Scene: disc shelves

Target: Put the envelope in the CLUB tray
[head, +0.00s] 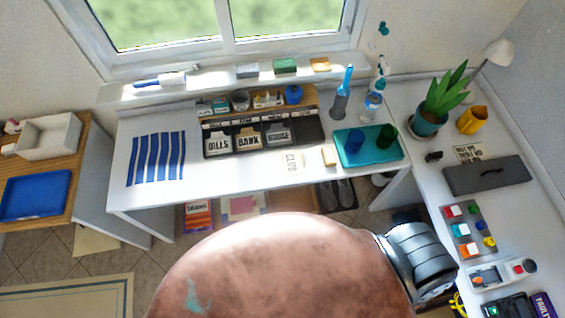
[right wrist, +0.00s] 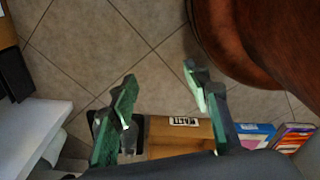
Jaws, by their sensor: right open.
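A small pale envelope (head: 292,163), with lettering that looks like CLUB, lies flat on the white desk, in front of the dark sorter. The sorter (head: 205,143) has sections with cards reading BILLS, BANK and HOUSE; a dark section (head: 308,129) at its right end shows no label I can read. I cannot tell which one is the CLUB tray. My right gripper (right wrist: 159,75) is open and empty in the right wrist view, above the tiled floor and away from the envelope. My left gripper is not in view.
A large brown rounded object (head: 270,265) fills the front of the head view. A teal tray (head: 372,158) with cups and a beige block (head: 329,155) are right of the envelope. Blue strips (head: 157,158) lie left. A cardboard box (right wrist: 170,140) stands below my right gripper.

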